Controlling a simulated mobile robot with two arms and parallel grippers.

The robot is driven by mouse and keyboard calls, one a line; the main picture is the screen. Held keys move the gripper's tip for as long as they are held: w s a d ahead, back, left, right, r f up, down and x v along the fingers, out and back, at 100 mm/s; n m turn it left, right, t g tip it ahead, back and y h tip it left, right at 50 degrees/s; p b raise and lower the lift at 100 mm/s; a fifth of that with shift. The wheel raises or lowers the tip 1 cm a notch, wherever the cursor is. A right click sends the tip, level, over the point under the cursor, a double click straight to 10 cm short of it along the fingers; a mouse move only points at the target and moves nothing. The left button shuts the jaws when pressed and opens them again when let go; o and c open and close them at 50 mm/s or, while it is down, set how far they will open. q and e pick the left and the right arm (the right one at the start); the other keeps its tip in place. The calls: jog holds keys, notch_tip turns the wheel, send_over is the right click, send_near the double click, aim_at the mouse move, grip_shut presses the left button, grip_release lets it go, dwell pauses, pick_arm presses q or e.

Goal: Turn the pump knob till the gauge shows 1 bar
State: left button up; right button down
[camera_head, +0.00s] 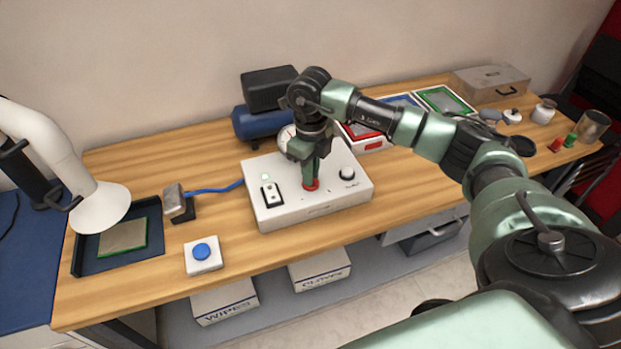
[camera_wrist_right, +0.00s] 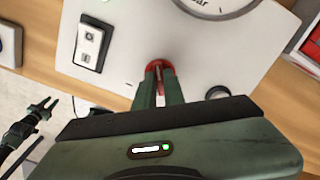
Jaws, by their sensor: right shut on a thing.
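The pump unit is a white box (camera_head: 318,207) on the wooden bench, and it also shows in the right wrist view (camera_wrist_right: 125,50). My right gripper (camera_head: 311,182) points down and is shut on the red knob (camera_wrist_right: 158,65) on its top. The fingers hide much of the knob. The round gauge (camera_head: 286,137) stands behind, partly covered by my right arm. The right wrist view shows only its lower rim with "bar" (camera_wrist_right: 205,6); its needle cannot be read. A small dark two-pronged shape, perhaps my left gripper (camera_wrist_right: 47,103), shows at the left there.
A black knob (camera_head: 347,174) and a switch plate (camera_head: 271,194) flank the red knob. A blue tank (camera_head: 256,123) stands behind. A blue button box (camera_head: 203,254) and a dark tray (camera_head: 155,246) are at left. Colored trays (camera_head: 444,100) lie at right. The front bench strip is clear.

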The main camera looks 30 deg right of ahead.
jog(key=c, duration=1.5)
grip_release()
jog(key=shift+r, duration=0.1)
jog(key=shift+r, duration=0.4)
notch_tip(320, 180, up, 7)
jog(key=shift+b, duration=0.95)
jog(key=shift+f, duration=0.1)
